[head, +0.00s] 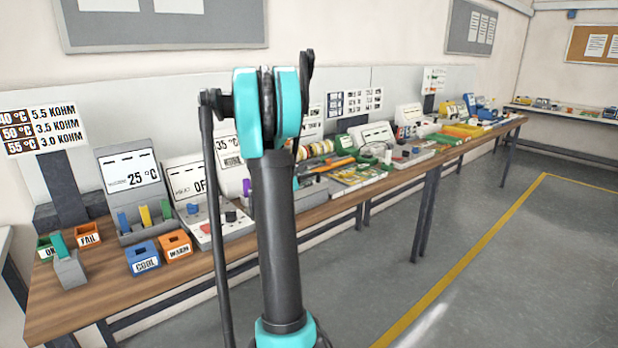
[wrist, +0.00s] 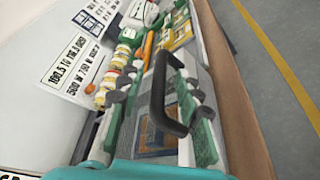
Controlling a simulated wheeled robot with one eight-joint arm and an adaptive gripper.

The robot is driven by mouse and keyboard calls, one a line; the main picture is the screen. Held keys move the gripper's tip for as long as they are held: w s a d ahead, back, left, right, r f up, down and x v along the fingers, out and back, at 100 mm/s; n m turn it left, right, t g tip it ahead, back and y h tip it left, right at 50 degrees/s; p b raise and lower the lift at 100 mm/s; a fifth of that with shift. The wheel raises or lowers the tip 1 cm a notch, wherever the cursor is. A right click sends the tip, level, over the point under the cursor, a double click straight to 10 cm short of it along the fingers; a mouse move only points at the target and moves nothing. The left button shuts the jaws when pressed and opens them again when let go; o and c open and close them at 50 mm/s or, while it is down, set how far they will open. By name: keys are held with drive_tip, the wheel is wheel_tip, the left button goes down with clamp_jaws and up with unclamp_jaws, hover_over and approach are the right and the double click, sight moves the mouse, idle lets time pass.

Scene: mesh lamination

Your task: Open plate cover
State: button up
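The plate cover's black U-shaped handle (wrist: 169,123) stands up near the middle of the wrist view. Below it is a grey plate or frame with a window-like area (wrist: 157,138) showing blue and orange, which I take for the plate cover. It looks closed, though the handle hides part of it. My gripper (wrist: 155,88) is open, with one finger left and one right of the handle. I see no finger contact with it. In the head view my arm blocks this part of the bench, and my gripper is hidden.
A long wooden bench (head: 130,268) runs along the wall, crowded with devices. Nearby are a 25 °C box (head: 130,185), a blue COOL bin (head: 143,258) and an orange WARM bin (head: 175,246). The floor (head: 480,270) to the right is clear.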

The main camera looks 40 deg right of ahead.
drive_tip(key=shift+x, duration=0.85)
clamp_jaws()
